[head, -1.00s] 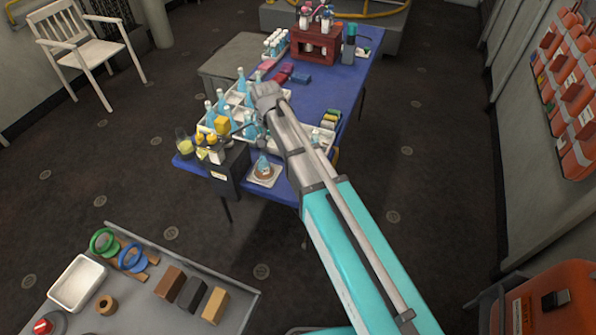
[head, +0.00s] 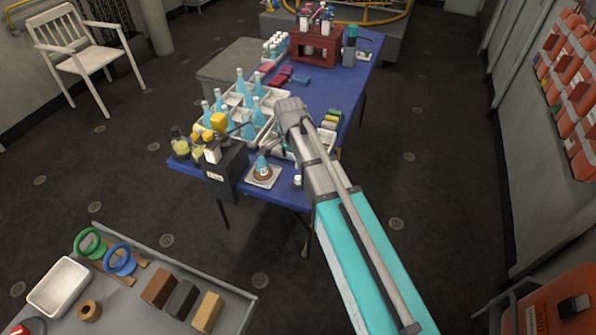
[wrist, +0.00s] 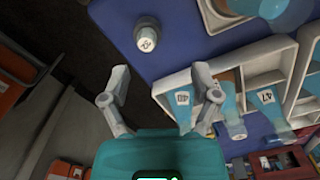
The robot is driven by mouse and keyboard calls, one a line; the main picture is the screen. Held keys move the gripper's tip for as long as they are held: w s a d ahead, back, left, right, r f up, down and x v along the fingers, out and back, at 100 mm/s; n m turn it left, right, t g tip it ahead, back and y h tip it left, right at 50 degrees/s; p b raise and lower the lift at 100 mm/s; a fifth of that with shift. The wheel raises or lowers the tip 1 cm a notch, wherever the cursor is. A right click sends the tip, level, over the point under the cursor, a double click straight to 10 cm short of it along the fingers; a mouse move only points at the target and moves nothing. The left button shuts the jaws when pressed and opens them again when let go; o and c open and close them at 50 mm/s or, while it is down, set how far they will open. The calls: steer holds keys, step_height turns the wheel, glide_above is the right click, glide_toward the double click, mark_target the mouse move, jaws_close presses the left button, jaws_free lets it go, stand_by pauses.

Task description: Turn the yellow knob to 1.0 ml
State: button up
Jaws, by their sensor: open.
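Several yellow parts (head: 219,122) show around the top of a dark box with a white label (head: 224,172) at the near left corner of the blue table in the head view. I cannot tell which is the yellow knob, and no scale is readable. My gripper is open and empty in the wrist view (wrist: 160,88), its two fingers spread apart. It hangs over the table, to the right of the dark box; in the head view my wrist hides most of it. No yellow knob shows in the wrist view.
Blue bottles (head: 240,80) stand in white trays behind the dark box. A blue flask (head: 262,166) sits on a small stand at the table's front. A small white-capped vial (wrist: 147,33) stands near the table edge. A red rack (head: 318,46) is at the far end.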

steer(key=d+f+m+b, duration=0.2)
steer(key=m, duration=0.1)
steer(key=shift+s+d+f, duration=0.2)
steer(key=shift+s+f, duration=0.1)
steer(key=shift+f, duration=0.05)
steer(key=shift+f+b, duration=0.25)
steer(key=shift+b, duration=0.15)
steer(key=s+d+r+n+p, duration=0.4)
steer(key=s+d+n, duration=0.2)
steer(key=d, duration=0.3)
steer(key=s+d+r+n+p, duration=0.5)
steer(key=s+d+n, duration=0.1)
steer(key=d, duration=0.4)
steer(key=shift+s+r, duration=0.25)
steer(key=shift+s, duration=0.35)
stand_by(0.4)
